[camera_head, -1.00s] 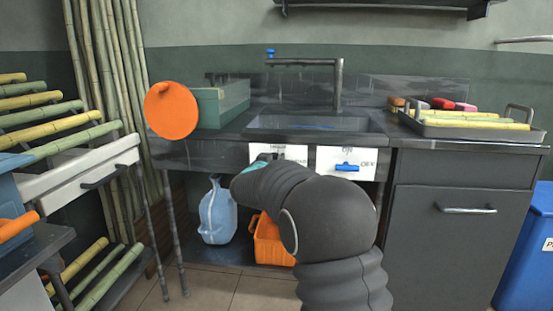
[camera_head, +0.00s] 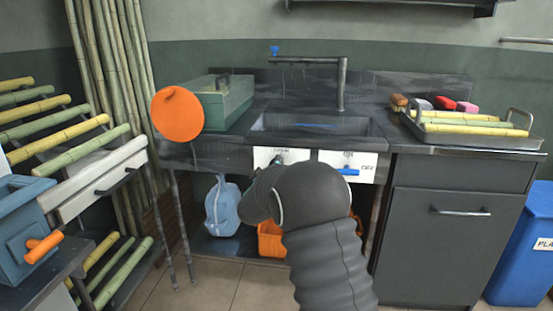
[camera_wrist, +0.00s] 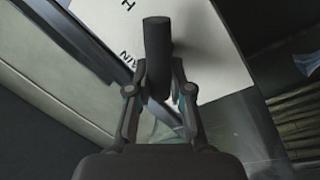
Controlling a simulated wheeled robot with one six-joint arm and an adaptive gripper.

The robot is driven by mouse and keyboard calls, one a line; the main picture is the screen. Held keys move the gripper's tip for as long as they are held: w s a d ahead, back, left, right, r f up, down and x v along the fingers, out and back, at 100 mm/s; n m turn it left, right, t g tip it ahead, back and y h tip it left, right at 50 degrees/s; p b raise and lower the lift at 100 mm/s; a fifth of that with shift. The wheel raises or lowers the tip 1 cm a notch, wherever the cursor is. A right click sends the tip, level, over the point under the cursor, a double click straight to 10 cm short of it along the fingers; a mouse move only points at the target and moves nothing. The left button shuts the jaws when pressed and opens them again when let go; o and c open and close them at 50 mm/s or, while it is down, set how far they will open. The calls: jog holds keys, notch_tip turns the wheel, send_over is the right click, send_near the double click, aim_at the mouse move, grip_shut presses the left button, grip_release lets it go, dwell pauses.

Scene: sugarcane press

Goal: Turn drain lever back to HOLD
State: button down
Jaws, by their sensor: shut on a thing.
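The drain lever (camera_wrist: 157,45) is a dark round bar in the wrist view. It stands in front of a white label plate (camera_wrist: 210,50) with partly readable dark letters, an "H" among them. My gripper (camera_wrist: 158,92) is shut on the lever, with one finger on each side of it. In the head view, the left white plate (camera_head: 263,155) is on the sink counter's front. My own arm covers the lever and most of my gripper there, so the lever's exact angle is hard to tell.
A second plate with a blue lever (camera_head: 348,171), marked ON and OFF, is just right. The sink (camera_head: 315,125) is above. A blue jug (camera_head: 222,205) and an orange crate (camera_head: 271,240) are below. An orange disc (camera_head: 178,113) is at the left.

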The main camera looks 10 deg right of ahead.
jog(key=n, duration=0.3)
jog(key=f+n+y, duration=0.1)
jog(key=n, duration=0.1)
jog(key=shift+a+t+p, duration=0.1)
jog(key=shift+t+p, duration=0.2)
jog(key=shift+p, duration=0.05)
jog(key=shift+f+n+y, duration=0.2)
jog(key=shift+n+y, duration=0.2)
jog(key=shift+n, duration=1.6)
jog(key=shift+t, duration=0.3)
jog(key=c, duration=1)
grip_release()
jog(key=shift+c, duration=0.2)
jog(key=shift+n, duration=0.3)
jog(key=shift+a, duration=0.1)
